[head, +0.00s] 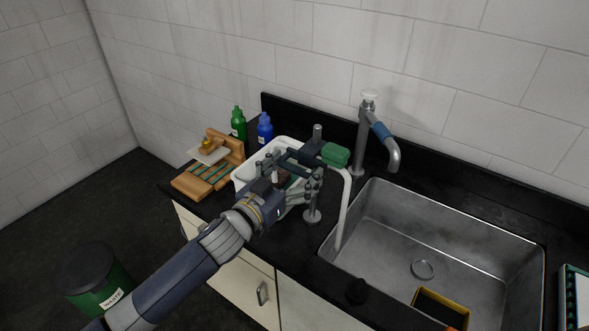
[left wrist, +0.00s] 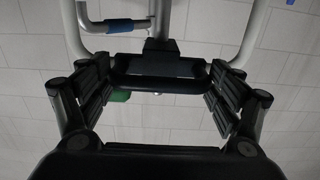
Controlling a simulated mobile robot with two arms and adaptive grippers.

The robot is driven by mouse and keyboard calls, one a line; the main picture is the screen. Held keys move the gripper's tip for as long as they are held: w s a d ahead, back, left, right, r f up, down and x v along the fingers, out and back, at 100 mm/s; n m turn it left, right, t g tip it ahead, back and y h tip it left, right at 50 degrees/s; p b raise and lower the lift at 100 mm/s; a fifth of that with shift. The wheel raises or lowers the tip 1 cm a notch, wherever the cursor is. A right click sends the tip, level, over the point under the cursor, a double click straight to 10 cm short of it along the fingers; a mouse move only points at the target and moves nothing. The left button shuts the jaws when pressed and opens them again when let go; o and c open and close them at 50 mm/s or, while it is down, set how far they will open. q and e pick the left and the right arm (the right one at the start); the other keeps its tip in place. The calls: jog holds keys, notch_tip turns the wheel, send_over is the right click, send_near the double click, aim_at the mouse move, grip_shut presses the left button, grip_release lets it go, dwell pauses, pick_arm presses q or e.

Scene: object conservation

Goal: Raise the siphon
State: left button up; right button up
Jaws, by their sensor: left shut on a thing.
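The siphon is a pale bent tube (head: 345,205) whose right leg hangs down into the metal sink (head: 375,215). A dark bar (left wrist: 158,66) spans between the tube's two legs in the left wrist view. My left gripper (head: 305,168) is over the right end of the white tub (head: 241,178), with its fingers closed around the dark bar; it also shows in the left wrist view (left wrist: 160,92). A green block (head: 335,154) sits beside the tube's top. My gripper hides the siphon's left leg and part of the tub in the head view. My right gripper is out of view.
A steel faucet (head: 366,135) with a blue sleeve stands behind the siphon. A wooden rack (head: 190,187), a green bottle (head: 239,125) and a blue bottle (head: 265,131) stand left of and behind the tub. A yellow-rimmed box (head: 440,308) is in the sink's front.

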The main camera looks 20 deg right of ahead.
pick_arm(q)
jog(key=shift+d+r, duration=0.1)
jog(key=shift+r, duration=0.3)
jog(key=o, duration=1.3)
jog(key=shift+s, duration=0.1)
jog(key=v, duration=1.2)
jog(key=shift+f, duration=0.35)
jog(key=shift+f, duration=0.1)
